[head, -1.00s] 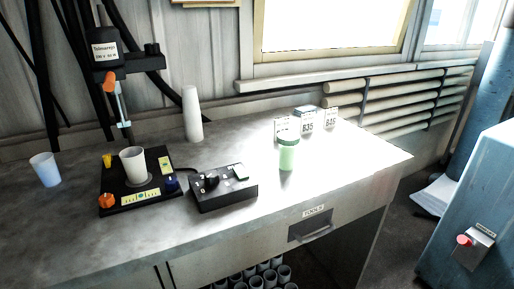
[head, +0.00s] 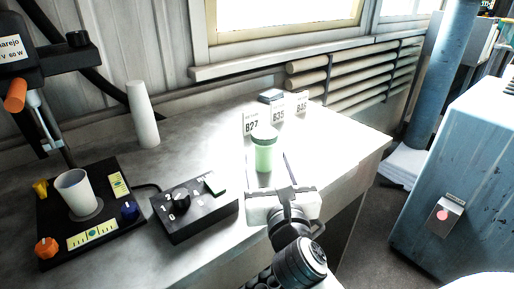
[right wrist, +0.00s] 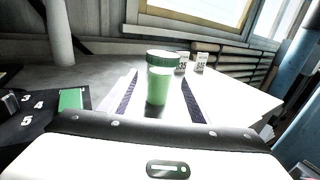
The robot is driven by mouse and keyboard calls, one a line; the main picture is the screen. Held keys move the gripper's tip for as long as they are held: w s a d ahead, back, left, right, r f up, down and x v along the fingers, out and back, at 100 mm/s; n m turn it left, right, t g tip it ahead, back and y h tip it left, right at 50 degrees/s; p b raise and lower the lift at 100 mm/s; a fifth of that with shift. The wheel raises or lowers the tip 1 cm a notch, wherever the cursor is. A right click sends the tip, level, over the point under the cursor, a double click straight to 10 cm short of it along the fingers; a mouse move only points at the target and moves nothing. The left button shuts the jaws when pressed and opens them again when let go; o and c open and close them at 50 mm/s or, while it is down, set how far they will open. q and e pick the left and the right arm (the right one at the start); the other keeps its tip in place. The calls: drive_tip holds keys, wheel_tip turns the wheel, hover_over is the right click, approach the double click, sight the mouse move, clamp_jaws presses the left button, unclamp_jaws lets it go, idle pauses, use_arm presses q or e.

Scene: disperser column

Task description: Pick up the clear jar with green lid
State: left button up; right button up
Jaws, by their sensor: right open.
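The jar (head: 264,152) stands upright on the bench, with a green lid and a pale green, see-through body. In the right wrist view the jar (right wrist: 159,84) shows between my two fingers, with a gap to each side. My right gripper (head: 271,172) is open and empty, low over the bench on the near side of the jar. Its fingers (right wrist: 160,92) point toward the jar and do not appear to touch it. My left gripper is not in view.
A black control box (head: 194,209) with a knob lies left of the jar. Number cards (head: 277,110) stand behind it. A stack of white cups (head: 143,115) and the disperser base with a cup (head: 76,193) are farther left. The bench's right end is clear.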

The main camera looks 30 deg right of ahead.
sight(266, 152)
drive_tip(key=shift+x, duration=1.15)
drive_tip(key=shift+f+x, duration=0.2)
drive_tip(key=shift+x, duration=1.3)
drive_tip(key=shift+f+x, duration=0.2)
drive_tip(key=shift+x, duration=1.25)
drive_tip(key=shift+d, duration=0.2)
drive_tip(key=c, duration=1.3)
